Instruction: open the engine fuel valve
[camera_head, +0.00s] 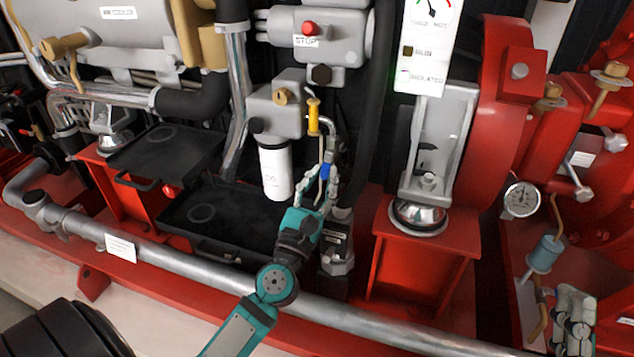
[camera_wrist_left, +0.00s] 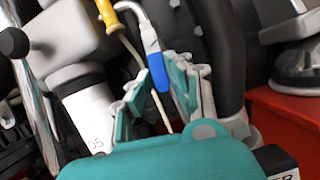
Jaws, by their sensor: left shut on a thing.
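A small valve with a blue handle (camera_head: 326,171) sits on a thin pipe between the white filter and the dark hose. The blue handle also shows in the left wrist view (camera_wrist_left: 159,77), hanging down from a silver fitting. My left gripper (camera_head: 321,188) reaches up from below; its teal-padded fingers (camera_wrist_left: 162,90) stand on both sides of the blue handle and are shut on it. The handle's lower end and the exact contact are partly hidden by the fingers. What seems to be my right gripper (camera_head: 574,318) shows at the lower right, its jaws unclear.
A white filter (camera_head: 275,170) stands close left of the left gripper, with a yellow handle (camera_head: 313,116) above. A dark hose (camera_head: 374,100) runs close on the right. A grey pipe (camera_head: 180,263) crosses below. Black trays (camera_head: 235,220) lie left, a red pedestal (camera_head: 425,250) right.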

